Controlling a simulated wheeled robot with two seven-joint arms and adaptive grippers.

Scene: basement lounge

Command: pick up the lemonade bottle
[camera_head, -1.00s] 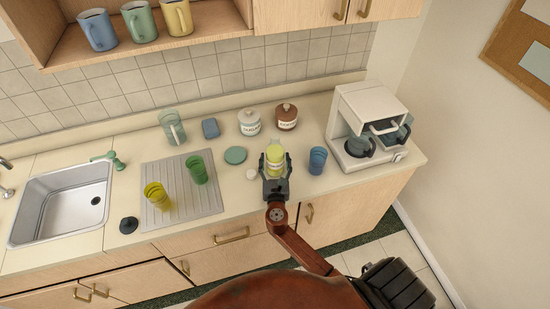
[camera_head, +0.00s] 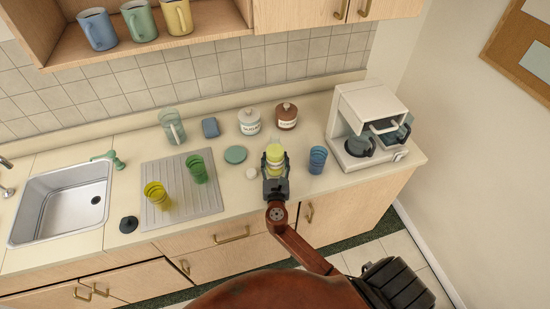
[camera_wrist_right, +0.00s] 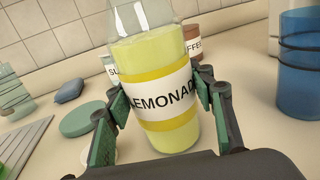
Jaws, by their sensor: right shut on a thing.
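The lemonade bottle (camera_head: 274,156) has a clear top, yellow-green drink and a white label with yellow bands. My right gripper (camera_head: 275,167) is shut on it from the front, at the counter's front edge. The bottle (camera_wrist_right: 160,88) fills the middle of the right wrist view, with one finger of my right gripper (camera_wrist_right: 163,108) on each side of its label. It leans slightly in that view. I cannot tell whether its base touches the counter. My left gripper is not in view.
A blue cup (camera_head: 317,160) stands just right of the bottle, with a coffee maker (camera_head: 367,125) beyond. Sugar (camera_head: 249,122) and coffee (camera_head: 286,117) jars stand behind. A green disc (camera_head: 235,155) and a small white object (camera_head: 251,173) lie to the left.

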